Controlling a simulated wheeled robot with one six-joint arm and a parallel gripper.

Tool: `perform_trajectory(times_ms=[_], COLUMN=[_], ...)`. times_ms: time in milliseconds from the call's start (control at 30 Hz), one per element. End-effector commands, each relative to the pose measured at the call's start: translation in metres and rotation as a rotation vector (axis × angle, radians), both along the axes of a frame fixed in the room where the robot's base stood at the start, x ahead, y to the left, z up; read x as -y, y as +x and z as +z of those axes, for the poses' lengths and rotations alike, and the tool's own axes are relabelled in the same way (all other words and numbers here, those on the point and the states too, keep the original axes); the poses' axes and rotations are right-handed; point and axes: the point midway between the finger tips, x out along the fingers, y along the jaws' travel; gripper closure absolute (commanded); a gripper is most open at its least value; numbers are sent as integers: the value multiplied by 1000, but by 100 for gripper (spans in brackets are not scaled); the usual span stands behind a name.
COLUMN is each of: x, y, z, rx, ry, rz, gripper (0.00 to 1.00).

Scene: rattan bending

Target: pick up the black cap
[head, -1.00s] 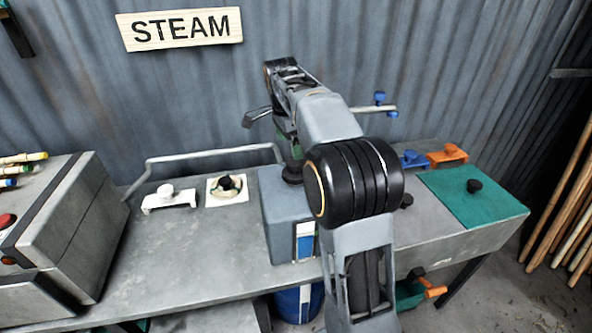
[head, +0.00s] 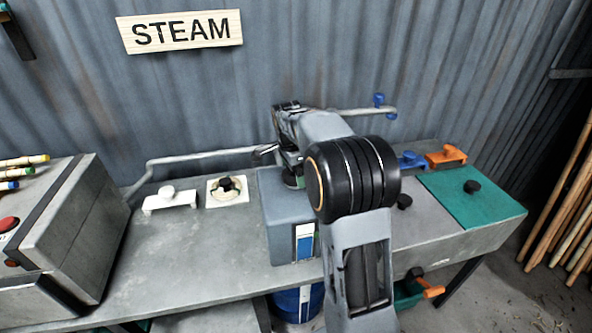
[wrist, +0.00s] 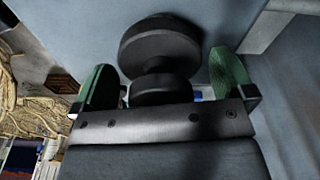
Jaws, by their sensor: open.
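In the wrist view a black cap (wrist: 158,42), a wide round disc with a narrower round part, lies at and just beyond my fingertips. My gripper (wrist: 167,72) is open, with one green finger on each side of the cap's narrower part. A gap shows at the right finger; I cannot tell whether either finger touches. In the head view my gripper (head: 291,180) is low over the blue-grey box (head: 283,222) on the bench. My arm hides most of the cap there.
A white clamp (head: 170,200) is at the left. A metal pipe (head: 205,154) runs behind, and blue and orange pieces (head: 446,155) stand at the right.

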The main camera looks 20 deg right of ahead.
Motion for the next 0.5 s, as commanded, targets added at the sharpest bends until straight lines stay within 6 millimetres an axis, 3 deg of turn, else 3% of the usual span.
perform_trajectory(times_ms=[167, 500], x=[0, 0], y=[0, 0], z=[0, 0], rx=[0, 0], ry=[0, 0], rz=[-1, -1], gripper=[1, 34])
